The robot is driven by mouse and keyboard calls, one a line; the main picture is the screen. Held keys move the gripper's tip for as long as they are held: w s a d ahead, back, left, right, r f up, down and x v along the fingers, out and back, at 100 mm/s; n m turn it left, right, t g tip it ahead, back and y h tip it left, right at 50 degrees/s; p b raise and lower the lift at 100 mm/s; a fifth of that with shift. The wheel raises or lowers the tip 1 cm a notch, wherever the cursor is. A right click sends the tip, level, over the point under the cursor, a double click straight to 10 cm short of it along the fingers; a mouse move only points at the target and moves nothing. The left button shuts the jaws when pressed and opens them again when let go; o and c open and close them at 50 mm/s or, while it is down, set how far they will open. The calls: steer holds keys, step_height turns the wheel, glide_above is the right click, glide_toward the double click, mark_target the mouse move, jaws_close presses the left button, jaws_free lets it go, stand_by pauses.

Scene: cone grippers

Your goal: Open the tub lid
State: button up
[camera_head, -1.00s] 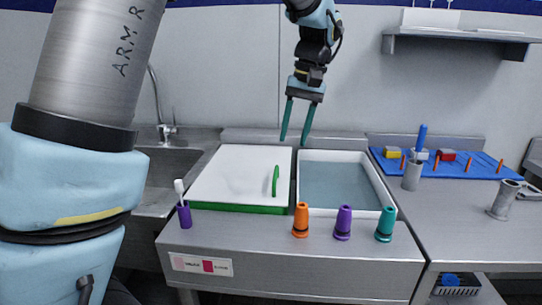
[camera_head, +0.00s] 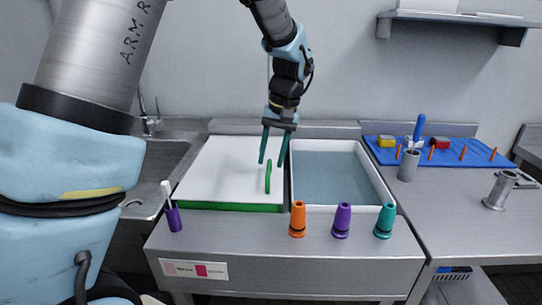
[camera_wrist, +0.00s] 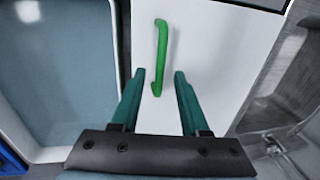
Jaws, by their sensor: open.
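The tub lid (camera_head: 222,172) is a flat white panel with a green front edge, lying on the counter left of an open tub (camera_head: 335,170) with a grey-blue inside. A green bar handle (camera_head: 267,177) stands on the lid near its right side. My gripper (camera_head: 271,165) is open, with two teal fingers above the handle. In the wrist view, the handle (camera_wrist: 160,55) lies between and just beyond the fingertips (camera_wrist: 159,75), apart from both. The lid (camera_wrist: 205,50) fills the middle of that view, with the tub (camera_wrist: 50,70) at left.
Orange (camera_head: 297,219), purple (camera_head: 341,221) and teal (camera_head: 384,221) cones stand along the front edge. A purple holder (camera_head: 173,217) with a white-tipped stick is at left. A sink (camera_head: 150,180) lies behind it. A blue mat (camera_head: 440,152) with small items is at right.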

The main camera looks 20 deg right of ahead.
steer(key=shift+f, duration=0.4)
steer(key=shift+c, duration=0.2)
jaws_close()
stand_by(1.0)
